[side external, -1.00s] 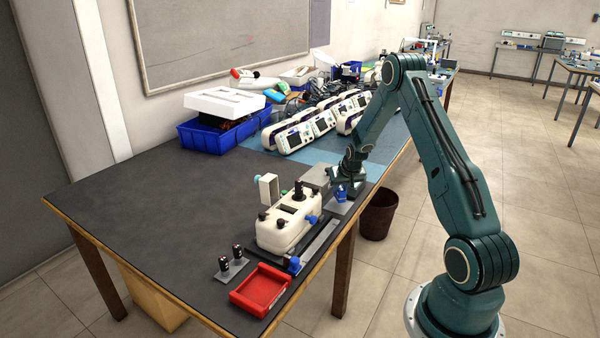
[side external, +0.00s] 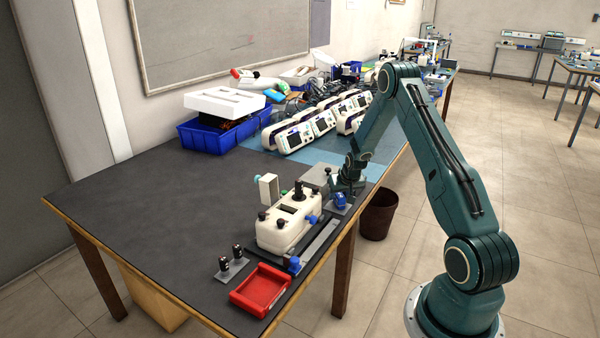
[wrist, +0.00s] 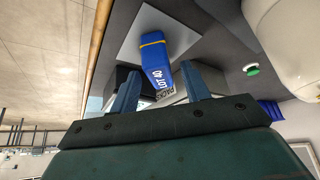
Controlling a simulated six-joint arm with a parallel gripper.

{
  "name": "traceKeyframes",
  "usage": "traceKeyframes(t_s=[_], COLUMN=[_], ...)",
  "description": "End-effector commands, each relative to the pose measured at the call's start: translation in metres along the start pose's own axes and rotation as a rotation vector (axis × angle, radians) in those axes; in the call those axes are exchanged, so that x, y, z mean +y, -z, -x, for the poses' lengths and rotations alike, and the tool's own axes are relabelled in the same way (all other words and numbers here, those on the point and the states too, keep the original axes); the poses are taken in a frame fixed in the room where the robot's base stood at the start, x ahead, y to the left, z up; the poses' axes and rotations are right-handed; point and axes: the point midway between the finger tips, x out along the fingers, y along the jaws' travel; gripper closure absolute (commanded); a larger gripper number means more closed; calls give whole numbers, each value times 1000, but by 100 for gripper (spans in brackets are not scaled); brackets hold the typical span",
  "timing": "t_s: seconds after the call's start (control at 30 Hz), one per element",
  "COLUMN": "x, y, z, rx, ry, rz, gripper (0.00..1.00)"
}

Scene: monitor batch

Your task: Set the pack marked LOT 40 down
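The blue pack (wrist: 170,60) has a yellow band and a label reading LOT 40. It lies just beyond and between my fingertips in the wrist view, against a light grey plate (wrist: 132,45). In the side external view the blue pack (side external: 340,200) shows low beneath my gripper (side external: 347,187), at the grey plate near the bench's front edge. In the wrist view my gripper (wrist: 163,70) has its two fingers apart, with gaps to either side of the pack. The pack's underside is hidden, so I cannot tell exactly how it rests.
A white machine (side external: 286,228) with black knobs stands left of my gripper. A red tray (side external: 260,290) sits near the bench's front corner. White monitors (side external: 320,122) stand in rows behind. The dark bench top (side external: 150,200) is clear at left. A bin (side external: 379,215) stands on the floor.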

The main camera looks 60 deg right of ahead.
Motion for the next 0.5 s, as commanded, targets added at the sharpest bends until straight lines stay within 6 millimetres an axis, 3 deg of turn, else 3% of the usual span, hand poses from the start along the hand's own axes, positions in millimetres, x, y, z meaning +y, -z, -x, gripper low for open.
traceKeyframes(t_s=[0.27,0.5], x=[0,0], y=[2,2], z=[3,19], rx=[1,1], ry=[0,0], rz=[0,0], gripper=[53,53])
